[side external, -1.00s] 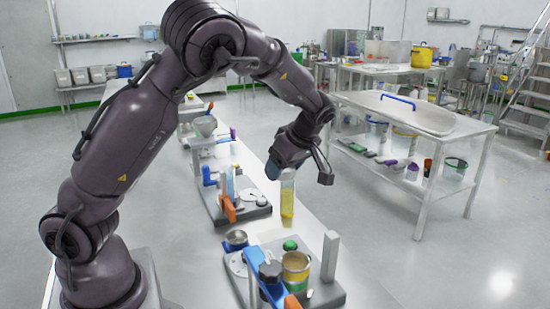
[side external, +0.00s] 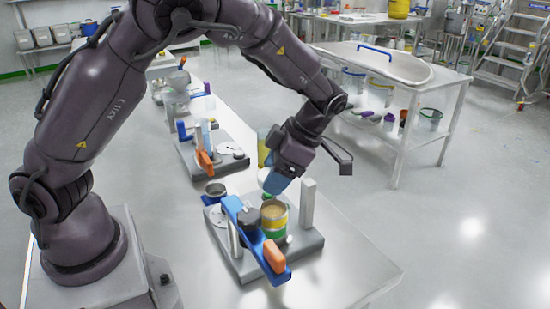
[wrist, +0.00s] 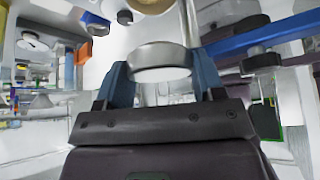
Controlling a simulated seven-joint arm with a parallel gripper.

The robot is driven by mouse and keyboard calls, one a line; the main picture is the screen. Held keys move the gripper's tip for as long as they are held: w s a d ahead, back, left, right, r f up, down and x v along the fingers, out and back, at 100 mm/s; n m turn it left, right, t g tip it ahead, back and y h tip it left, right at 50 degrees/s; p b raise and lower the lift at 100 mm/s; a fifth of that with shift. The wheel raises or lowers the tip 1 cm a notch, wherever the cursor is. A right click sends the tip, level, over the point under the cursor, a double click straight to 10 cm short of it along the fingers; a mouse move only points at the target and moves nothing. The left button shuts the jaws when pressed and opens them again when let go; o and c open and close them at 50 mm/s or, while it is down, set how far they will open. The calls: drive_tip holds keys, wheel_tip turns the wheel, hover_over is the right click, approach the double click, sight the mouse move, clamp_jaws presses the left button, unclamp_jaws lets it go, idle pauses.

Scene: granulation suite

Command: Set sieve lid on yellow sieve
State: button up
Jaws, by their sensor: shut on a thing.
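My gripper (side external: 277,184) is shut on a round, metallic grey, ring-like piece, apparently the sieve lid (wrist: 160,54). Both blue fingertips grip its sides in the wrist view. In the side external view, the gripper mostly hides the lid. The yellow sieve (side external: 273,213) stands upright on the near grey fixture, with yellow and green bands and tan material inside. My gripper is just above and behind it, and the lid is apart from it. A round rim with a tan inside, likely the sieve (wrist: 150,4), is cut off at the wrist view's top edge.
A blue clamp arm (side external: 250,232) with an orange handle (side external: 275,257) and black knob (side external: 249,219) stands left of the sieve. A grey post (side external: 308,203) rises at right. A yellow container (side external: 263,150) stands behind my gripper. The bench front is clear.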

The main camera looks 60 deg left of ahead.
drive_tip(key=shift+f, duration=2.4)
drive_tip(key=shift+f, duration=0.85)
idle(0.6)
drive_tip(key=o, duration=1)
drive_tip(key=v, duration=1.3)
